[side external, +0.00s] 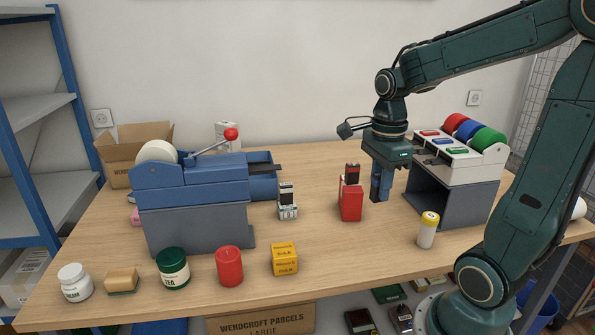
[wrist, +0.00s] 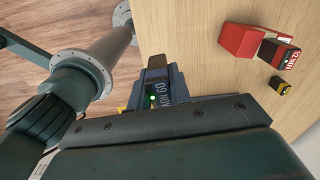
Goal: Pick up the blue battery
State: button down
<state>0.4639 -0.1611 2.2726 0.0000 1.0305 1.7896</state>
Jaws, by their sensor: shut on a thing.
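My gripper (side external: 380,192) points down over the counter, right of the red block, and is shut on the blue battery (side external: 385,180).
A red block (side external: 351,205) with a dark-topped item behind it stands just left. A grey stand (side external: 452,198) with coloured rolls is close on the right. A yellow-topped white cylinder (side external: 428,231) stands in front right. A blue press (side external: 195,190) stands left.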

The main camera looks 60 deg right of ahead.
jog(key=shift+r, duration=1.55)
jog(key=shift+w, duration=0.15)
